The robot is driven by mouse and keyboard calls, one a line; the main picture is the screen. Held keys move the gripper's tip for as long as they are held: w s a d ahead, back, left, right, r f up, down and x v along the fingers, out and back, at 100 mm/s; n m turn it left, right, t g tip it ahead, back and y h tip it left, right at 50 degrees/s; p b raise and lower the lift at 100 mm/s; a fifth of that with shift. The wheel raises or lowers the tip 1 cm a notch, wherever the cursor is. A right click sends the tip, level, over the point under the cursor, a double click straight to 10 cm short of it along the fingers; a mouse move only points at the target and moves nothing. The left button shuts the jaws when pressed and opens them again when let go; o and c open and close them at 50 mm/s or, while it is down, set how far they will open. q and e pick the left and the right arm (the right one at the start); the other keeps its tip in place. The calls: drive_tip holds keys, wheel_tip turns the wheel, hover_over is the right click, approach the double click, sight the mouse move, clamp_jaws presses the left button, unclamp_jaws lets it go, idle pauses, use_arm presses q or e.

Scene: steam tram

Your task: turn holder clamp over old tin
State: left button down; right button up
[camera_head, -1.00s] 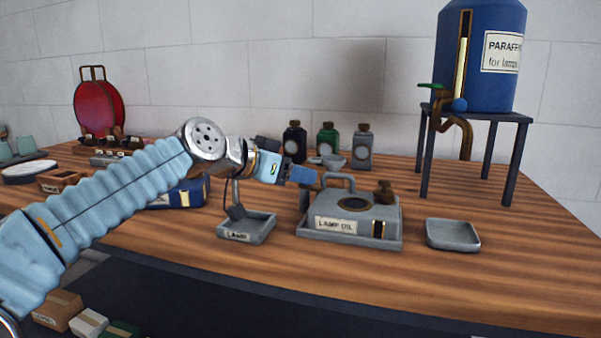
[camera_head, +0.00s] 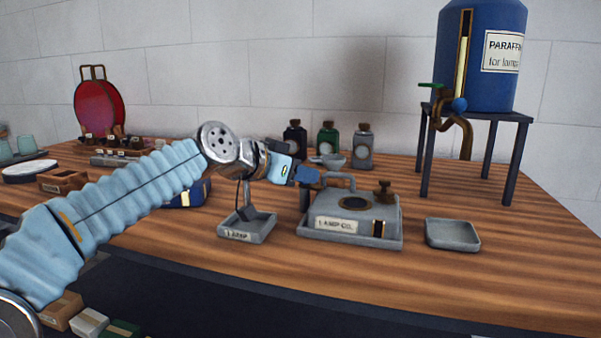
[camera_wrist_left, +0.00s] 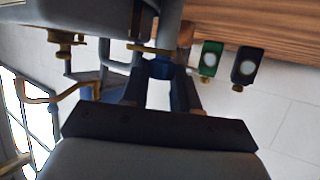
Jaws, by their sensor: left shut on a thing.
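A dark upright post (camera_head: 304,198) shows below the fingers. I cannot tell for sure which part is the holder clamp. My right gripper is not in view.
Several bottles (camera_head: 328,142) stand behind. A blue paraffin tank (camera_head: 462,60) is on a stand at right. The bench front right is clear.

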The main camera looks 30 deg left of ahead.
use_arm(q)
drive_tip(key=shift+n+t+y+p, duration=0.3)
drive_tip(key=shift+n+y+p, duration=0.1)
drive_tip(key=shift+n+y, duration=0.65)
drive_tip(key=shift+d+n+y, duration=0.15)
drive_tip(key=shift+n+y, duration=0.3)
drive_tip(key=shift+y, duration=0.2)
drive_tip(key=c, duration=0.8)
unclamp_jaws()
drive_tip(key=shift+c, duration=0.2)
drive_tip(key=shift+h, duration=0.3)
